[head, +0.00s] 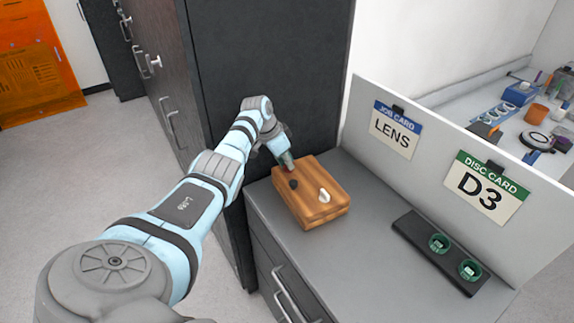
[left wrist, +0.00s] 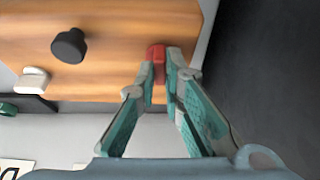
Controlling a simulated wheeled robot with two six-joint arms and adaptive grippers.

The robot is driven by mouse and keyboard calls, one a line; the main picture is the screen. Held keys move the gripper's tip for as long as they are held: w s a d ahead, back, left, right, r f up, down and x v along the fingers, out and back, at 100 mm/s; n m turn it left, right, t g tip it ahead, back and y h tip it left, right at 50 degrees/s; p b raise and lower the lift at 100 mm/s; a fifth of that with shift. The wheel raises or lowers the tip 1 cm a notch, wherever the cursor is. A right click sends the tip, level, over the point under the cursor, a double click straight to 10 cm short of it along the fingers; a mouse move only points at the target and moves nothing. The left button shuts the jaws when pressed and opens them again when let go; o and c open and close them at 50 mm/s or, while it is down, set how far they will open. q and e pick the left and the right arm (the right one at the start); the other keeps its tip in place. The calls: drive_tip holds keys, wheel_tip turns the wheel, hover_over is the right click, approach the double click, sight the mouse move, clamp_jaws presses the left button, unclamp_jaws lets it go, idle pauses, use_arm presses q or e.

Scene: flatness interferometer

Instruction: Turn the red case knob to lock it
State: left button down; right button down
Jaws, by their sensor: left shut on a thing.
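The wooden case (head: 322,182) sits on the grey counter and also fills the upper part of the left wrist view (left wrist: 115,20). The red knob (left wrist: 156,53) is on the case, near its right edge in the left wrist view. In the head view it is mostly hidden by my left gripper (head: 289,165). My left gripper (left wrist: 162,62) is shut on the red knob, its fingertips on either side. A black knob (head: 293,184) and a white knob (head: 324,196) are also on the case. The left wrist view shows the black knob (left wrist: 69,46) and white knob (left wrist: 31,80) too. My right gripper is not in view.
A dark tray (head: 418,226) with green-rimmed discs lies on the counter at the right. A grey partition (head: 430,140) carries a LENS job card (head: 394,130) and a D3 disc card (head: 485,188). A tall dark cabinet (head: 270,60) stands behind the case. The counter between case and tray is clear.

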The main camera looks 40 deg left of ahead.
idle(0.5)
use_arm(q)
drive_tip(key=c, duration=1.7)
unclamp_jaws()
drive_tip(key=shift+r, duration=0.1)
drive_tip(key=v, duration=1.1)
drive_tip(key=shift+r, duration=0.4)
drive_tip(key=shift+s+a, duration=0.2)
drive_tip(key=shift+a, duration=0.05)
